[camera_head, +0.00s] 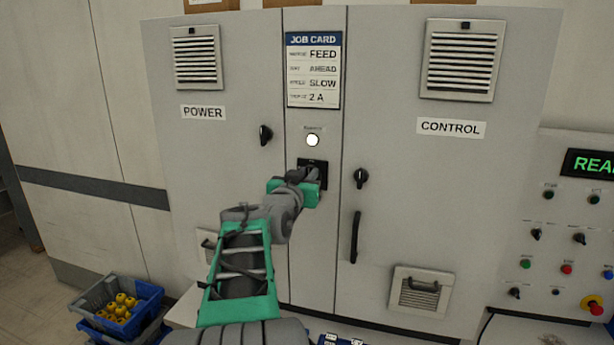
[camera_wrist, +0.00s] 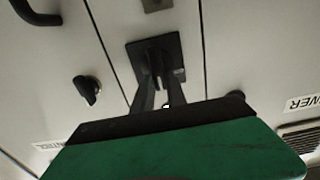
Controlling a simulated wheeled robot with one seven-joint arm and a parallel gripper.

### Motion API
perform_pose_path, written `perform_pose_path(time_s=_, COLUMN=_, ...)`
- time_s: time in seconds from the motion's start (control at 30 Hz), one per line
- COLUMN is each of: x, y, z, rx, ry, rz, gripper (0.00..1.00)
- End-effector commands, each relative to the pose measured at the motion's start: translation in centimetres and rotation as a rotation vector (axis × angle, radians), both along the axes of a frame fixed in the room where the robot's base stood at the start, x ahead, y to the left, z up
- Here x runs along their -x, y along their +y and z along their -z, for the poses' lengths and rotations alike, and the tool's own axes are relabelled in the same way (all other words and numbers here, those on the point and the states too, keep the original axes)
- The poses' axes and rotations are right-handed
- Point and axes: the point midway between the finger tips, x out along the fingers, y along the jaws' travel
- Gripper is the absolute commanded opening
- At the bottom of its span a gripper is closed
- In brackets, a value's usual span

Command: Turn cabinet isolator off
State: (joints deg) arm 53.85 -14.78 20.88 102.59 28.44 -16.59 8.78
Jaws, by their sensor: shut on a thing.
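The cabinet isolator (camera_head: 323,166) is a dark switch on a black plate in the narrow middle panel, below a lit white lamp (camera_head: 312,140). My gripper (camera_head: 312,178) is at the isolator and covers most of it in the head view. In the wrist view, the black isolator plate (camera_wrist: 173,48) shows behind my two fingers (camera_wrist: 155,72). The fingers are shut on the isolator's handle, which they largely hide. I cannot tell the handle's angle.
A black knob (camera_head: 265,134) is on the POWER door and another (camera_head: 361,178) on the CONTROL door, above a long door handle (camera_head: 355,237). A control panel (camera_head: 570,235) stands at the right. A blue crate (camera_head: 90,299) with yellow parts is at the lower left.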

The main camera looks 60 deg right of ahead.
Motion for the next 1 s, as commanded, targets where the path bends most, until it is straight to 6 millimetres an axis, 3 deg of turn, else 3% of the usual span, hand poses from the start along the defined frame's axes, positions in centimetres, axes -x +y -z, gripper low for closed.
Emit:
perform_pose_path(time_s=0.57, x=-0.09, y=0.03, z=0.22, rx=0.007, ry=0.053, rz=0.0, gripper=0.0)
perform_pose_path(time_s=1.0, x=-0.63, y=0.11, z=0.56, rx=0.059, ry=0.372, rz=-0.001, gripper=0.0)
